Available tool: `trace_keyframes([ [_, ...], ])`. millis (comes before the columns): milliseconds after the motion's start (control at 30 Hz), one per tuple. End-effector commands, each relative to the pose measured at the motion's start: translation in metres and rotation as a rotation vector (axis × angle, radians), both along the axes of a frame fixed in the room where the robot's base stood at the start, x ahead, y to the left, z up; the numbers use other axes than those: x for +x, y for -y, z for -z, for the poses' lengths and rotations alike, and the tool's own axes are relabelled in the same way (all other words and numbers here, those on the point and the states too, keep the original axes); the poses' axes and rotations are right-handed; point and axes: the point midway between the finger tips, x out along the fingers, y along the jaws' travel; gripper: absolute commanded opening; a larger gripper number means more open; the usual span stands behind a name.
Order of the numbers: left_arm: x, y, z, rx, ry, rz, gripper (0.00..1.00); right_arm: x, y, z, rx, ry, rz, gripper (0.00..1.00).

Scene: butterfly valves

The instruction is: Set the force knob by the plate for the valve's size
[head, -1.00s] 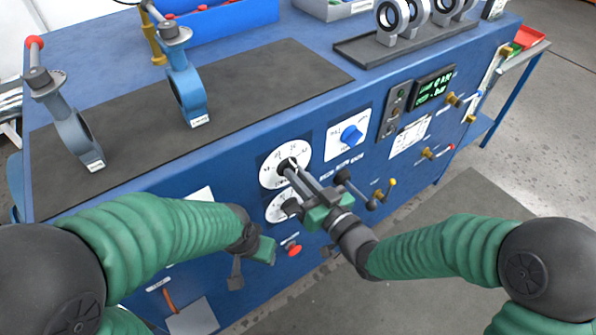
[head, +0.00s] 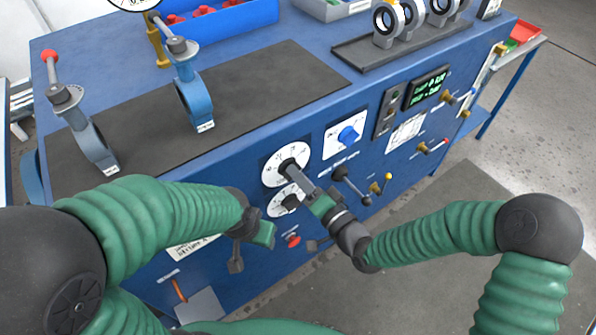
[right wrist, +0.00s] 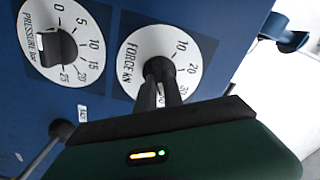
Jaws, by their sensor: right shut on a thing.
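The force dial (head: 274,172) is a white disc on the bench's blue front panel. In the right wrist view it reads FORCE kN (right wrist: 190,49), with 10, 20 and 30 visible. My right gripper (head: 293,170) is shut on its dark force knob (right wrist: 158,68), and the fingers hide part of the scale, so I cannot tell the setting. The pressure dial (head: 275,207) is just below, its knob free. My left gripper (head: 252,240) hangs before the panel, apart from the dials; its fingers are unclear. A blue valve (head: 192,98) and a grey valve (head: 92,138) stand on the mat.
Another white plate (head: 193,247) is partly behind my left arm.

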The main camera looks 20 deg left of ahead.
Motion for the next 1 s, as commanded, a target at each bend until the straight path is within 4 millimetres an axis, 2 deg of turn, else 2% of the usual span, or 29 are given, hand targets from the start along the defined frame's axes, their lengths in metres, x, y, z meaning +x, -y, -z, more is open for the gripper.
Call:
trace_keyframes([
  [33, 0.0, 0.0, -0.0038, 0.0, 0.0, 0.0, 0.51, 0.0048, 0.0022, -0.0057, 0.021, -0.009, 0.011, 0.0],
  [300, -0.0001, 0.0, -0.0081, 0.0, 0.0, 0.0, 0.51, 0.0052, 0.0024, -0.0038, 0.075, -0.079, 0.011, 0.0],
  [800, 0.0, 0.0, -0.0084, 0.0, 0.0, 0.0, 0.51, 0.0056, 0.0029, -0.0024, 0.086, -0.095, 0.012, 0.0],
  [833, 0.0, 0.0, -0.0084, 0.0, 0.0, 0.0, 0.51, 0.0056, 0.0029, -0.0024, 0.087, -0.095, 0.013, 0.14],
  [1000, 0.0, 0.0, -0.0083, 0.0, 0.0, 0.0, 0.51, 0.0037, 0.002, -0.0012, 0.083, -0.098, 0.008, 0.34],
])
